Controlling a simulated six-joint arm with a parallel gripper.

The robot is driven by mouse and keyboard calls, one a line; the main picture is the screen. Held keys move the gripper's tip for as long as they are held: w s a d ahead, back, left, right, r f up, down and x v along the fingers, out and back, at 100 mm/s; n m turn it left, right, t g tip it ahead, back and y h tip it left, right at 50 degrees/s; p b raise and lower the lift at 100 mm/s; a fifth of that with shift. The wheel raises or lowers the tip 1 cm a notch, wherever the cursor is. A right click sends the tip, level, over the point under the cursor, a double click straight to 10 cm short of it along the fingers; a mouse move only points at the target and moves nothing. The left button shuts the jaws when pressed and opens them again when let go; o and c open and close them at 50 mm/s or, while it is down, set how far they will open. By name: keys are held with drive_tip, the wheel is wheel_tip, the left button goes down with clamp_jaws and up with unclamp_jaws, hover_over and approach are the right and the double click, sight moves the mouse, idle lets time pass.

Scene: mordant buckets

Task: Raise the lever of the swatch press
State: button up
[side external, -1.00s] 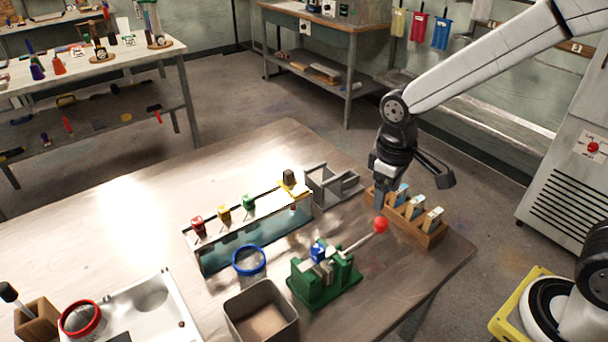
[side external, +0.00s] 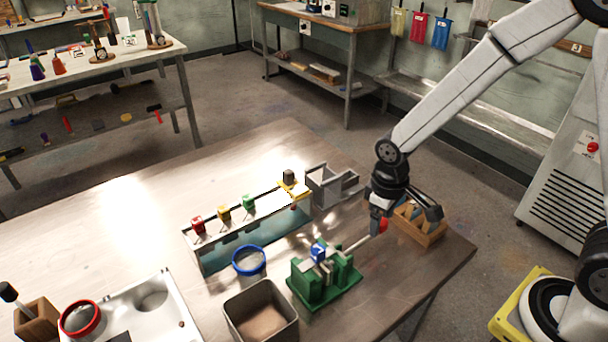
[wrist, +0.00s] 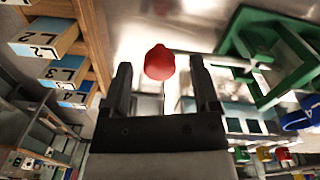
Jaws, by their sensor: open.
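The swatch press is a green frame (side external: 315,285) with a blue block (side external: 319,252) on top, standing on the near part of the bench. Its pale lever (side external: 357,245) slants up to the right and ends in a red knob (side external: 383,226). My gripper (side external: 379,225) is at the knob and partly covers it in the side external view. In the wrist view, my gripper (wrist: 163,85) is open, and the red knob (wrist: 160,62) sits between and just beyond the fingertips. I cannot tell whether a finger touches it. The green press (wrist: 270,60) shows at right.
A wooden box of labelled blocks (side external: 427,236) stands close to the right of my gripper. A grey holder (side external: 322,190) lies behind, and a glass tank (side external: 205,260) with coloured clips is at left. A blue-rimmed sieve (side external: 249,262) and a square bin (side external: 262,318) stand left of the press.

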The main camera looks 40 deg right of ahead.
drive_tip(key=shift+f, duration=0.1)
clamp_jaws()
idle(1.4)
